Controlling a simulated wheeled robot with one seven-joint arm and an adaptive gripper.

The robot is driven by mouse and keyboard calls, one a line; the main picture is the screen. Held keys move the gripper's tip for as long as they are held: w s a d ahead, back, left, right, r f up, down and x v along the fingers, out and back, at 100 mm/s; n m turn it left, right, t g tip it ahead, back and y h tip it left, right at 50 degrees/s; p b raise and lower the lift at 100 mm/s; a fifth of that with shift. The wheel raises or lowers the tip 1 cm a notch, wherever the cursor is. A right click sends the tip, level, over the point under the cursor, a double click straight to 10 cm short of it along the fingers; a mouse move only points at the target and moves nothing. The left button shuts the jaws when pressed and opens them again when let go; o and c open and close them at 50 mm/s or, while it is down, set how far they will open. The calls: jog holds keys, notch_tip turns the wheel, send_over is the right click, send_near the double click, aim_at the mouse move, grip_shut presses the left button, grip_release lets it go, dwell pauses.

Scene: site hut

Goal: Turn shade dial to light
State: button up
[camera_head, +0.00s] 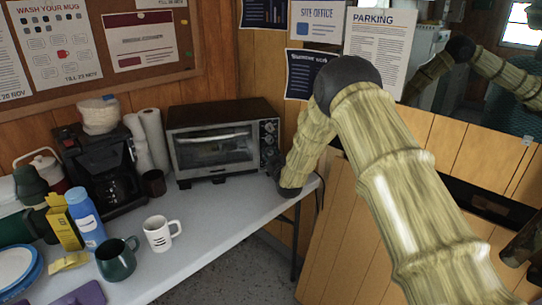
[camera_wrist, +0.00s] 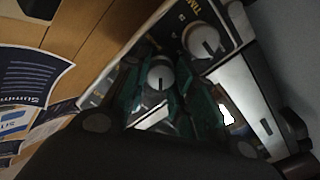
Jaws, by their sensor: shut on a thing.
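The toaster oven (camera_head: 212,142) stands at the back right of the table, with a column of dials on the right side of its front. In the wrist view, a round grey dial (camera_wrist: 160,75) with a pale pointer line sits between the fingers of my gripper (camera_wrist: 163,88), which is shut on it. A second dial (camera_wrist: 203,40), beside lettering that starts "TIM", is just outside the fingers. In the head view my gripper (camera_head: 272,160) is at the oven's right front edge, mostly hidden by my arm. I cannot read which dial is held or its setting.
A coffee maker (camera_head: 105,165), paper towel rolls (camera_head: 152,138) and a dark mug (camera_head: 153,183) stand left of the oven. A white mug (camera_head: 161,233) and a green mug (camera_head: 116,258) are nearer the front. The tabletop (camera_head: 215,210) before the oven is clear.

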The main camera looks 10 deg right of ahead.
jog(key=shift+d+f, duration=0.1)
jog(key=shift+f, duration=0.05)
jog(key=o, duration=1)
jog(key=shift+d+f, duration=0.1)
jog(key=s, duration=1.2)
jog(key=shift+d, duration=0.35)
